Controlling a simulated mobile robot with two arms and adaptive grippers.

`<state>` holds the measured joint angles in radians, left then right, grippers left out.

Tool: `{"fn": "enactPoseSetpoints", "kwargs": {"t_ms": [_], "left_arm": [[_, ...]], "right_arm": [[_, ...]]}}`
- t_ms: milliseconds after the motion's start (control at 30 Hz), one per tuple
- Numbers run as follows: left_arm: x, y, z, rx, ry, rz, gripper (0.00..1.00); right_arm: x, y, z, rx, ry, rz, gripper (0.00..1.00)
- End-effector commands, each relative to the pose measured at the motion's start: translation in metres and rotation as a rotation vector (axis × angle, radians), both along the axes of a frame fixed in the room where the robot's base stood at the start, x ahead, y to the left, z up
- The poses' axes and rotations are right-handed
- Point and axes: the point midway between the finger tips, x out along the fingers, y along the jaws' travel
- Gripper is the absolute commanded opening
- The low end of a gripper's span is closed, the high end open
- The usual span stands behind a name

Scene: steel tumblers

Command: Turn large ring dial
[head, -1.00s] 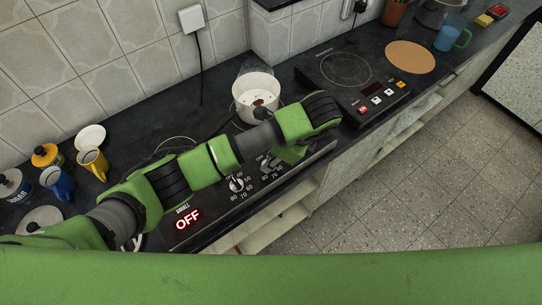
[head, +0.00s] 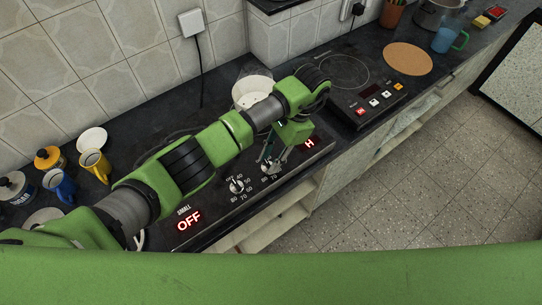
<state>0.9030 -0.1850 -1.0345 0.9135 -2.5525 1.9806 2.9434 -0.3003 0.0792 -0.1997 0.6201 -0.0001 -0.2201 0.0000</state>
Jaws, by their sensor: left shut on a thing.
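The black hob control panel (head: 212,208) runs along the counter's front edge. Its left knob (head: 236,186) stands free, with printed numbers around it and a red OFF display to its left by the word SMALL. The right knob (head: 267,168), with numbers partly covered, is at my left gripper (head: 272,164). The gripper points down and is shut on this knob, the large ring dial. A red H shows on the panel to the right; any other letters there are hidden by my arm. My right gripper is not in view.
A white pot (head: 250,90) stands behind my left arm, partly hidden. A second hob (head: 350,84) and a cork mat (head: 408,58) lie to the right. Mugs, such as a yellow one (head: 94,165), and jars stand at the left.

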Motion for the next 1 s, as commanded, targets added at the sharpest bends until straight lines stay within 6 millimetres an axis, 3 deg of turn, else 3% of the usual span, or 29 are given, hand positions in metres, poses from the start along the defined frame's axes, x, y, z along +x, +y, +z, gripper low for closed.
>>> {"fn": "enactPoseSetpoints", "kwargs": {"t_ms": [300,867,900,933,1000], "left_arm": [[0.001,0.0,0.001,-0.001,0.0,0.126,0.05],[0.001,0.0,-0.001,-0.002,-0.001,0.153,0.05],[0.001,0.0,-0.001,-0.002,-0.001,0.153,0.34],[0.001,0.0,-0.001,-0.002,-0.001,0.153,0.42],[0.001,0.001,0.0,-0.002,-0.001,0.153,0.43]], "right_arm": [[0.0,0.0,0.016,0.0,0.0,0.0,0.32],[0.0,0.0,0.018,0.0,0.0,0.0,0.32],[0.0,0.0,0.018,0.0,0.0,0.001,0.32],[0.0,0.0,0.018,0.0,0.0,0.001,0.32],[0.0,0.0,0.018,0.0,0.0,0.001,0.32]]}}
